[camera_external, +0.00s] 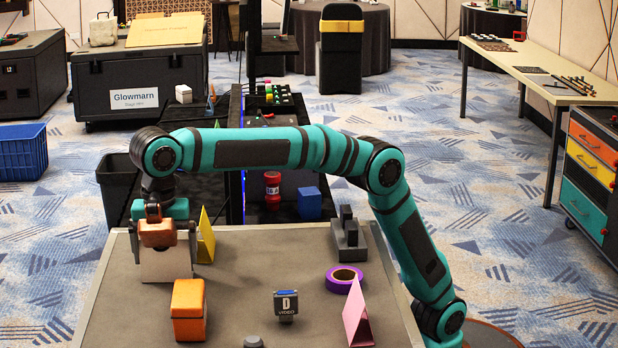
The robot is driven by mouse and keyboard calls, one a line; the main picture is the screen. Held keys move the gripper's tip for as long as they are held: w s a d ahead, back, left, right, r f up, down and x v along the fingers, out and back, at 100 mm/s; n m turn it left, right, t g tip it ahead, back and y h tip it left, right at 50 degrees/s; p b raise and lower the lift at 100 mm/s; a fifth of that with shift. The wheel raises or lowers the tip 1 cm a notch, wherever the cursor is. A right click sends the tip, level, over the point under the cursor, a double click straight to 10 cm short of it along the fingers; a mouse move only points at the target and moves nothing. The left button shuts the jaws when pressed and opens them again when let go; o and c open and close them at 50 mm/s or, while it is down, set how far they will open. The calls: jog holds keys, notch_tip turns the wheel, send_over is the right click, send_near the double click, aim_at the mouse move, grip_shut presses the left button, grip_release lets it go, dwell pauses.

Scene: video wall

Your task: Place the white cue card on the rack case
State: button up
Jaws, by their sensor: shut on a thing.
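The white cue card (165,266) is a folded tent card at the left of the grey table. My gripper (164,246) points down over it and is shut on its upper part. The card is upright, with its lower edge at or just above the tabletop; I cannot tell if it touches. A black case with a "Glowmarn" label (137,98) stands on the floor at the back left. A dark open case (237,150) stands behind the table, partly hidden by my arm. I cannot tell which one is the rack case.
On the table (240,300) are a yellow tent card (206,240) close by, an orange box (188,312), a video badge block (286,305), purple tape (344,279), a pink tent card (357,318) and a grey holder (348,240). A blue cube (309,203) and red bottle (272,188) stand behind.

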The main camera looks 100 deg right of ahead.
jog(key=shift+f, duration=0.1)
jog(key=o, duration=0.7)
jog(key=shift+c, duration=0.2)
jog(key=shift+r, duration=2.15)
